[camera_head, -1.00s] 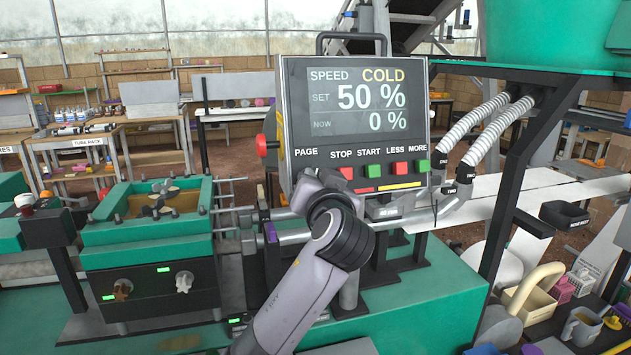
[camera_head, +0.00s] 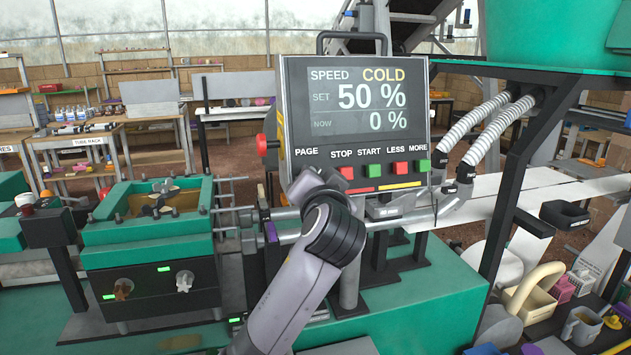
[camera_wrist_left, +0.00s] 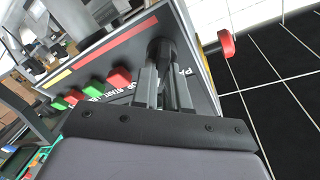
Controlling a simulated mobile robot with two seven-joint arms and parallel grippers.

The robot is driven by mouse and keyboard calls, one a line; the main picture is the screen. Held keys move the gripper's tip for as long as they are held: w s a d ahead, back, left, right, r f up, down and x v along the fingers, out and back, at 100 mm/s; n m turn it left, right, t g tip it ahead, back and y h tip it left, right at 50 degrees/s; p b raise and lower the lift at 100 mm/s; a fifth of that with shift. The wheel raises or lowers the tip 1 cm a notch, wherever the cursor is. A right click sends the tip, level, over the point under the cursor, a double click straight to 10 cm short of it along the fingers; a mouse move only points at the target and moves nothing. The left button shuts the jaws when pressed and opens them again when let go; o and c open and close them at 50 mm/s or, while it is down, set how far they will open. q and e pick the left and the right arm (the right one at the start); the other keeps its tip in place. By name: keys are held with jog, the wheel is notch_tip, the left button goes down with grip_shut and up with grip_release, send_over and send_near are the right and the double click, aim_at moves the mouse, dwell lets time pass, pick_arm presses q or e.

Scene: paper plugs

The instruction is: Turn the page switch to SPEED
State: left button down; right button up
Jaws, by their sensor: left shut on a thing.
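The control panel (camera_head: 290,90) stands upright behind my left arm. Its screen (camera_head: 357,96) reads SPEED, COLD, SET 50 % and NOW 0 %. The PAGE label (camera_head: 306,152) is on the panel's lower left, and my left wrist hides the switch below it in the head view. In the left wrist view my left gripper (camera_wrist_left: 163,80) is shut on the dark page switch (camera_wrist_left: 161,50), close against the panel face. My right gripper is not in view.
Red and green STOP, START, LESS and MORE buttons (camera_head: 371,170) sit right of the PAGE label. A red knob (camera_head: 262,145) sticks out from the panel's left side. Hoses (camera_head: 490,130) hang at the right. A green-edged vat (camera_head: 160,205) stands left.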

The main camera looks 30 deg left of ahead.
pick_arm(q)
jog(key=c, duration=1.1)
grip_release()
jog(key=shift+c, duration=0.2)
jog(key=b+v, duration=0.1)
jog(key=v, duration=0.6)
jog(key=shift+s, duration=0.1)
